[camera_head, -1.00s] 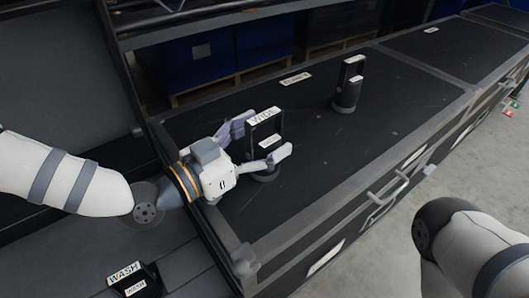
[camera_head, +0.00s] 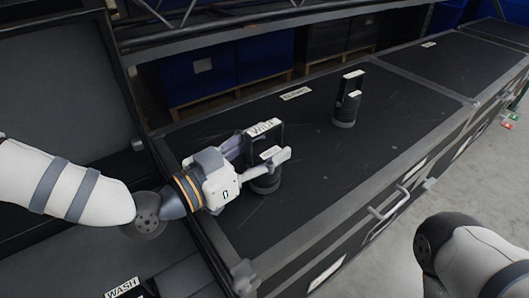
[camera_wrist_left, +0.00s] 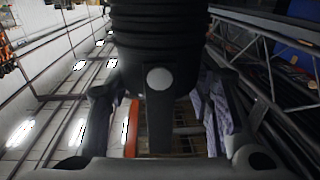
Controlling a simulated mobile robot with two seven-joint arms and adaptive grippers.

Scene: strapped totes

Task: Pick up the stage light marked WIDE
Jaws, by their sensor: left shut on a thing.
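The stage light marked WIDE (camera_head: 266,137) is black with white labels and stands on the black flight case lid (camera_head: 300,200). My left gripper (camera_head: 262,160) comes from the left and is shut on this light, one finger on each side. In the left wrist view the light's dark ribbed body (camera_wrist_left: 158,50) fills the upper middle, between the two fingers (camera_wrist_left: 158,115). Whether its base touches the lid is hard to tell. My right arm shows at the lower right, but its gripper is out of view.
Another black stage light (camera_head: 347,100) stands farther back on the lid, its label too small to read. A label plate (camera_head: 296,94) lies near the back edge. A WASH label (camera_head: 122,288) shows at the lower left.

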